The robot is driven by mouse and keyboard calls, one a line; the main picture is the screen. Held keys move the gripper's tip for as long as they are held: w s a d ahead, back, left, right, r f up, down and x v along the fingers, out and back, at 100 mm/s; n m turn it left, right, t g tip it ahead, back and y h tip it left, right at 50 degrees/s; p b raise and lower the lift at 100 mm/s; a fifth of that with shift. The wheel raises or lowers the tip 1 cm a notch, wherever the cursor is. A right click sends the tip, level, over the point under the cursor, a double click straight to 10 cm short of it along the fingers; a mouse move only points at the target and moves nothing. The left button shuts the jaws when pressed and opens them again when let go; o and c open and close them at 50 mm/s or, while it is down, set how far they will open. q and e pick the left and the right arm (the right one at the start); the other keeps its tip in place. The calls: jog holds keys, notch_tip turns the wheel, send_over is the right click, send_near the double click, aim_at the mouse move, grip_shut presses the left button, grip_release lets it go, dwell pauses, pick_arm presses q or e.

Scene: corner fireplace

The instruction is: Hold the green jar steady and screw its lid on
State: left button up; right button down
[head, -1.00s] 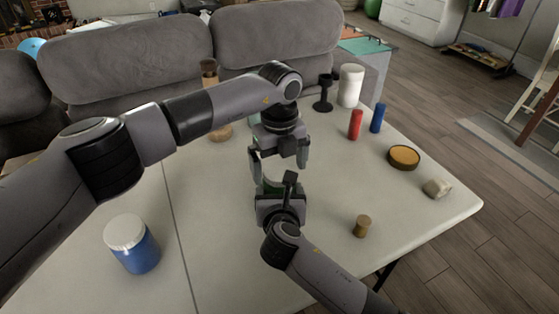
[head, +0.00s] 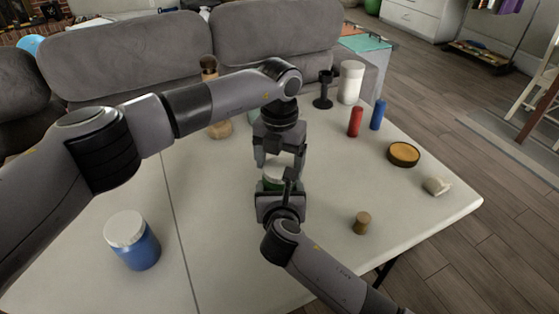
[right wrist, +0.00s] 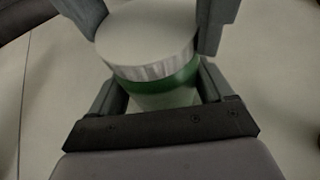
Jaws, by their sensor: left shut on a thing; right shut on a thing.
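The green jar (right wrist: 175,88) stands upright in the right wrist view, with its white ridged lid (right wrist: 150,45) resting on top. A green band shows just under the lid. In the head view the jar (head: 272,184) is mostly hidden between my grippers. My right gripper (head: 280,190) is shut around the jar's body from the near side; its fingers flank the jar in the right wrist view (right wrist: 160,92). My left gripper (head: 280,162) points down from above and is shut on the lid, one finger on each side.
A blue jar with a white lid (head: 133,243) stands at the left. A cork (head: 361,223), an orange-topped round dish (head: 403,154), a pale stone (head: 436,187), a red cylinder (head: 355,122) and a blue one (head: 377,115) stand right. A white canister (head: 350,84) is behind.

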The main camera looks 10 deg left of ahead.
pick_arm(q)
jog(key=m, duration=0.6)
jog(key=shift+m, duration=0.3)
jog(key=m, duration=0.6)
jog(key=o, duration=1.1)
jog(key=shift+c, duration=0.2)
notch_tip(320, 180, up, 12)
pick_arm(e)
grip_release()
jog(key=shift+s, duration=0.1)
